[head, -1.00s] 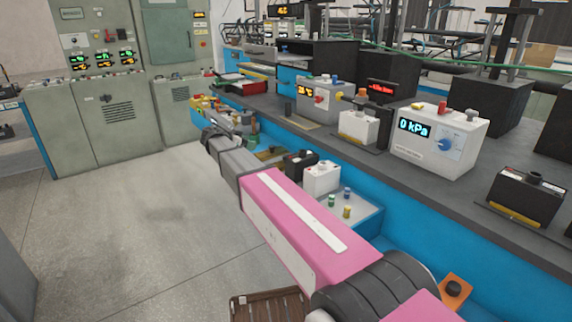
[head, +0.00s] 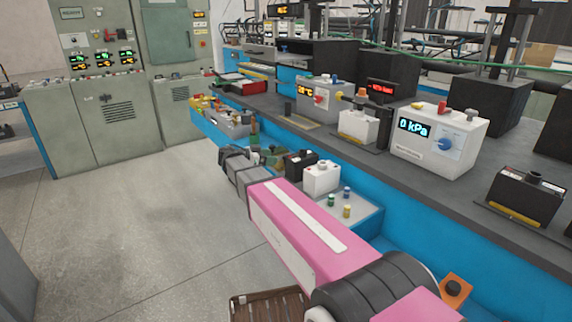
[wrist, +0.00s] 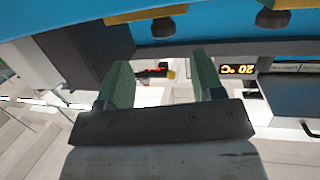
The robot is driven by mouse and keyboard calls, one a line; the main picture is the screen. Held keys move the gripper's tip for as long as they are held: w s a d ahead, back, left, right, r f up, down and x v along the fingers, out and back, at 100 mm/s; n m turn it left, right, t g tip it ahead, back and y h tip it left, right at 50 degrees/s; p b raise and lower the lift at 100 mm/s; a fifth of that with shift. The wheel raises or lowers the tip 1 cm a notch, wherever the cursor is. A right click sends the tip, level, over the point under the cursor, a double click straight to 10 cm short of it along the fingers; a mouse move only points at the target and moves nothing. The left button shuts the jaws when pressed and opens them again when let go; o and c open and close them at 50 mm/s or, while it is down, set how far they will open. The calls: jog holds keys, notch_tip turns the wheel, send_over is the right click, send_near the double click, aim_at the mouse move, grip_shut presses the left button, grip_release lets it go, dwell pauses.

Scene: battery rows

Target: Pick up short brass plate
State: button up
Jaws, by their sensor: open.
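I cannot clearly pick out the short brass plate in the head view. In the wrist view, a yellow, brass-coloured bar (wrist: 145,14) with a dark round knob lies along the top edge, and part of a similar one (wrist: 285,4) shows to its right. I cannot tell whether either is the plate. My gripper (wrist: 160,62) is open, with two green fingers apart and nothing between them. In the head view, my arm's dark end (head: 232,160) is at the front edge of the blue lower shelf, and its fingers are not clear.
A white box (head: 321,178), a black box (head: 299,163) and small coloured terminals (head: 347,211) stand on the lower shelf. The bench above holds a white kPa meter (head: 440,140) and a black battery (head: 527,195). Grey cabinets (head: 115,120) stand behind. The floor (head: 140,220) at left is clear.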

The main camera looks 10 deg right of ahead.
jog(key=shift+w+x, duration=0.1)
jog(key=shift+x, duration=1.65)
jog(key=shift+w+x, duration=0.15)
jog(key=shift+x, duration=1.6)
grip_shut()
